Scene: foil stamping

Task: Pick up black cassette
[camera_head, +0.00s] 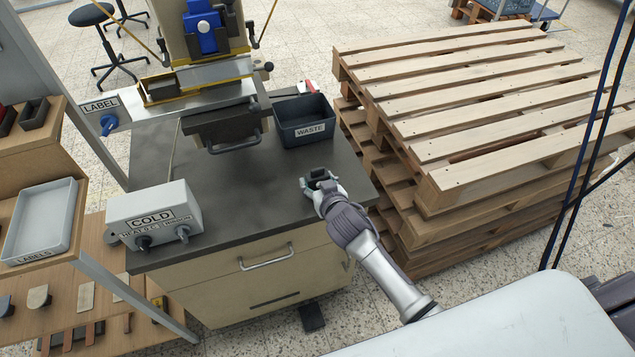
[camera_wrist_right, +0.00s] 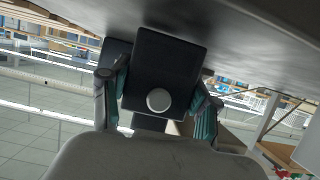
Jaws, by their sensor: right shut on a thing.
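My right gripper (camera_head: 320,186) is over the front right part of the dark worktop, shut on the black cassette (camera_head: 322,174). In the right wrist view the black cassette (camera_wrist_right: 165,62) is a flat dark block with a round pale knob, between the two teal-padded fingers of my right gripper (camera_wrist_right: 160,95). In the head view the gripper hides most of the cassette. I cannot tell whether the cassette touches the worktop. My left gripper is not in view.
The dark worktop (camera_head: 250,195) carries a dark WASTE bin (camera_head: 305,130), a stamping press (camera_head: 222,128) and a white COLD control box (camera_head: 153,215). Wooden pallets (camera_head: 470,100) stand at the right. A shelf at the left holds a white LABELS tray (camera_head: 42,222) and dark blocks (camera_head: 33,113).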

